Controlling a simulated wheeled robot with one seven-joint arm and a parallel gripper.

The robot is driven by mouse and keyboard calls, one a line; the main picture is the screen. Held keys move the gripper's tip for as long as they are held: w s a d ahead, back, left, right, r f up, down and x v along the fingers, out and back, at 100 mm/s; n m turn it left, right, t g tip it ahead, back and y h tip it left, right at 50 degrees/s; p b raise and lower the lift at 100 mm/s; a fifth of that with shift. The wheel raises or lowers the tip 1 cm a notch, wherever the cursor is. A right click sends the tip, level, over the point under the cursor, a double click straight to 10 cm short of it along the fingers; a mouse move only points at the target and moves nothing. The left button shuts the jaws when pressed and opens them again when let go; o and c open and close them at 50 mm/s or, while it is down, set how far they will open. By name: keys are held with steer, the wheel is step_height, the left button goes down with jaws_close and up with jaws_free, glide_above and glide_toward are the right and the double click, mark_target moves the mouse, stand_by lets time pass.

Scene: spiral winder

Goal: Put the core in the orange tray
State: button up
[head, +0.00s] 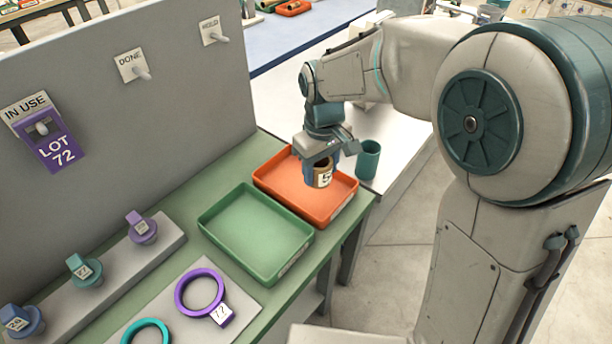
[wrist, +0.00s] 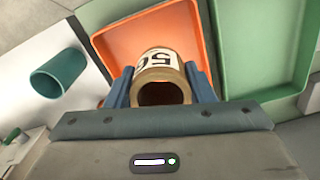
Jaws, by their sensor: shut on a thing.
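The core (head: 322,174) is a short brown tube with a white label bearing dark digits. My gripper (head: 320,170) is shut on it over the orange tray (head: 275,184). In the wrist view, the core (wrist: 161,78) sits between the two blue fingers of my gripper (wrist: 161,88), its open end facing the camera. The orange tray (wrist: 112,45) lies behind it there. I cannot tell whether the core touches the tray floor. The rest of the tray looks empty.
An empty green tray (head: 257,232) stands beside the orange one. A teal cup (head: 368,160) stands on the white surface to the right. A grey panel (head: 200,100) with tags rises at the left. Purple and teal rings (head: 200,292) and several knobs lie in front.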

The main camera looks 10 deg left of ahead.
steer(key=w+a+f, duration=0.1)
steer(key=a, duration=0.1)
steer(key=w+a+f, duration=0.1)
steer(key=w+f, duration=0.1)
steer(key=shift+w+a+f, duration=0.1)
steer(key=shift+w+a, duration=0.1)
steer(key=shift+a, duration=0.2)
steer(key=shift+f+p, duration=0.35)
steer(key=shift+f, duration=1.6)
steer(key=shift+f, duration=0.15)
steer(key=o, duration=1)
steer(key=shift+c, duration=0.2)
step_height(320, 180, up, 12)
steer(key=shift+r, duration=0.2)
